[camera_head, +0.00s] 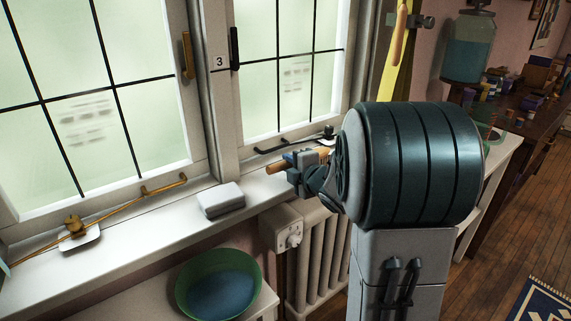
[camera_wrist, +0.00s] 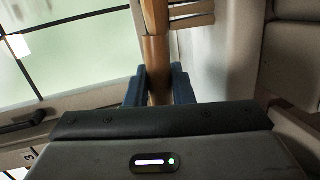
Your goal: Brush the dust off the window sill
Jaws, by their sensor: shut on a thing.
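My gripper (camera_head: 297,166) is shut on a wooden handle (camera_head: 274,168), which I take to be the brush's. The handle lies roughly level, close to the right-hand window, over the right part of the white window sill (camera_head: 143,216). Any bristles are hidden; my forearm covers that side in the head view. In the wrist view the blue fingers (camera_wrist: 159,88) sit on both sides of the brown handle (camera_wrist: 156,50). I cannot tell whether the brush touches the sill. No dust can be made out clearly.
A pale box-like block (camera_head: 221,199) stands mid-sill. A brass fitting on a white base (camera_head: 80,236) is at left, with a brass stay (camera_head: 164,185) beside the window. Below are a radiator (camera_head: 319,255) and a green bowl (camera_head: 187,292). Sill between fitting and block looks clear.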

